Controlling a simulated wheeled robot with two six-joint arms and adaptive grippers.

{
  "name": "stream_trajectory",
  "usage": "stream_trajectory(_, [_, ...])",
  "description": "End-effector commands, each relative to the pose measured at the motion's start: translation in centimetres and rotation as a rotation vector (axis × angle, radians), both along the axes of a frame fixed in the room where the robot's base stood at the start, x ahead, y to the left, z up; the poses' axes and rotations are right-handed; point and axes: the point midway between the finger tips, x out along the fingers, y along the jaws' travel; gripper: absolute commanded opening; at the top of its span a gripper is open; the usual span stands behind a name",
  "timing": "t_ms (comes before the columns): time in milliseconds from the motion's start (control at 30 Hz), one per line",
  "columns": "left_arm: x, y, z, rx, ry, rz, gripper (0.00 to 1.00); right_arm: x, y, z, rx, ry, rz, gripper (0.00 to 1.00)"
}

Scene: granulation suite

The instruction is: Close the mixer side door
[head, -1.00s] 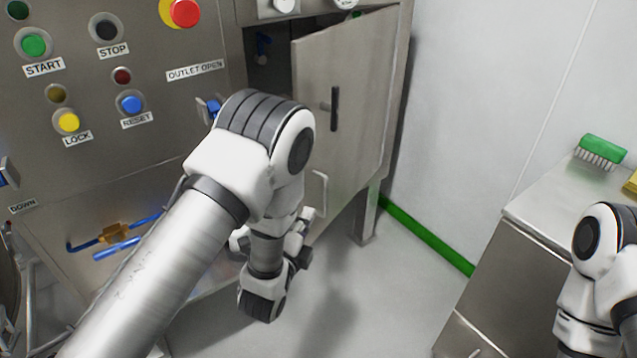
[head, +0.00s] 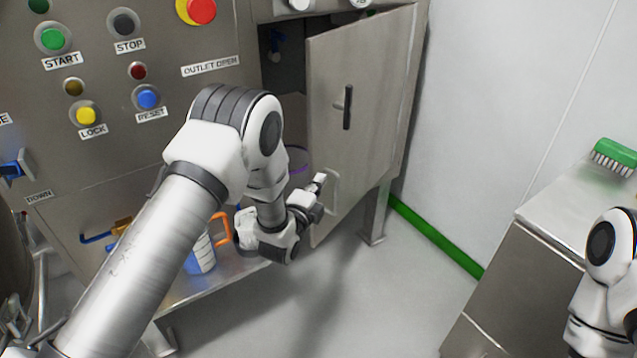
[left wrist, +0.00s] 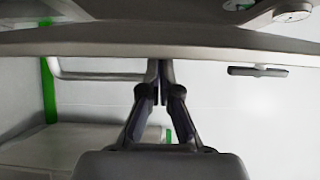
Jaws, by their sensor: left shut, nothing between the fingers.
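The mixer side door (head: 362,85) is a grey steel panel standing partly open, its free edge on the left and its far edge against the cabinet on the right. It carries a black latch handle (head: 347,107) and a pale bar handle (head: 332,192) low down. My left gripper (head: 319,184) is shut and empty beside the bar handle, close to the door's free edge. In the left wrist view its closed fingertips (left wrist: 160,66) reach the door's edge (left wrist: 200,42); contact is unclear. The bar handle (left wrist: 95,75) is left of them. My right gripper is out of view.
A control panel with buttons (head: 148,97) fills the left. A jug with an orange handle (head: 202,255) stands on a low steel shelf behind my left arm. A steel cabinet (head: 530,275) with a green brush (head: 616,157) stands right; floor between is clear.

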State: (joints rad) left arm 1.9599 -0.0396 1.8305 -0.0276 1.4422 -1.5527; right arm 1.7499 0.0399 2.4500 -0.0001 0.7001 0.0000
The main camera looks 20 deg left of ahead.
Motion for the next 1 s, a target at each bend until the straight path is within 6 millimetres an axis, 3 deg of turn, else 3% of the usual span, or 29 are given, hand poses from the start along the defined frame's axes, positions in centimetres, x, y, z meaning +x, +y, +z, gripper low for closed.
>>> stream_trajectory(167, [0.1,0.2,0.0,-0.001,0.0,0.001,0.0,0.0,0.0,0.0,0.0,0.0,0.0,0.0])
stream_trajectory(267, [0.5,1.3,-0.1,-0.004,-0.001,0.004,0.0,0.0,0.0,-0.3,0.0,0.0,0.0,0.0])
stream_trajectory(500, [2.7,7.5,-0.2,-0.006,-0.004,0.007,0.0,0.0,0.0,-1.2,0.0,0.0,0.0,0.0])
stream_trajectory(700, [4.5,11.3,-0.1,-0.003,-0.002,0.003,0.0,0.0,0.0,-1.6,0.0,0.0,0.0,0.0])
stream_trajectory(1000, [4.8,12.1,0.0,-0.001,0.0,0.0,0.0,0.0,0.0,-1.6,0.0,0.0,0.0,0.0])
